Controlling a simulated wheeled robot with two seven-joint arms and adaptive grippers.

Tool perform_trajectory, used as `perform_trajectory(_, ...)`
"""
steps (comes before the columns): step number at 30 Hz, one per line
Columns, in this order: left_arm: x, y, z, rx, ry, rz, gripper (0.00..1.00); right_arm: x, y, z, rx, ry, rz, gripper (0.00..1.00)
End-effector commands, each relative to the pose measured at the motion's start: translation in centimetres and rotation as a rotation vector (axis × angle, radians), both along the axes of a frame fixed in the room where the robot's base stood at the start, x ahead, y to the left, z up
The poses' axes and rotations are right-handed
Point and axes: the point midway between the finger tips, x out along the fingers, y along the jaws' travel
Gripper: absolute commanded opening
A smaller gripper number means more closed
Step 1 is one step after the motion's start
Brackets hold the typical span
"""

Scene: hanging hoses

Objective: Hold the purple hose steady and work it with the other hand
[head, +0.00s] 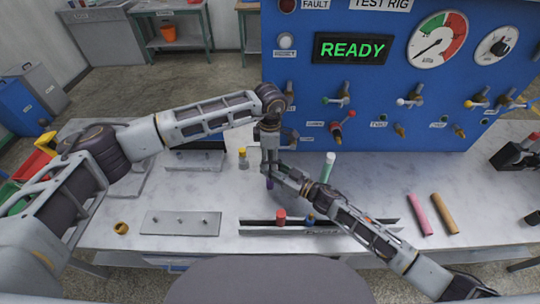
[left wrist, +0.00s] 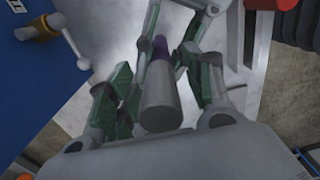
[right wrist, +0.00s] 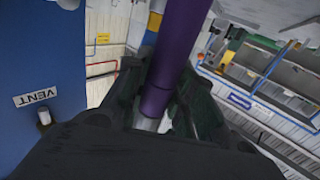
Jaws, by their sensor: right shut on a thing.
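The purple hose (head: 270,184) shows only as a short piece below my grippers in the head view. In the right wrist view the purple hose (right wrist: 176,55) runs down between the dark green finger pads of my right gripper (right wrist: 158,100), which is shut on it. A pale grey end shows below the purple. My left gripper (head: 269,150) points down just above the right one. In the left wrist view a grey cylinder (left wrist: 160,100) with purple (left wrist: 161,48) beyond it lies between the left gripper's pads, with gaps at its sides; the left gripper looks open.
The blue test rig panel (head: 400,120) with valves and gauges stands behind. The front right of the bench is fairly clear.

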Motion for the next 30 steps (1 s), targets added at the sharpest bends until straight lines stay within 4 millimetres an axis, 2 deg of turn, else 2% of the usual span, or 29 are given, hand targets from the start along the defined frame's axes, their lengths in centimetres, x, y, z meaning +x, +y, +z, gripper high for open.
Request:
perform_trajectory(1,-0.01,-0.01,0.01,0.000,0.000,0.000,0.46,0.02,-0.03,-0.01,-0.001,-0.001,-0.001,0.00)
perform_trajectory(12,0.00,-0.01,0.04,0.000,0.000,0.000,0.00,0.02,-0.03,-0.01,-0.001,-0.001,0.000,0.00)
perform_trajectory(30,0.03,0.00,0.42,0.000,-0.001,0.000,0.00,-0.01,-0.03,-0.06,-0.001,0.001,0.000,0.00)
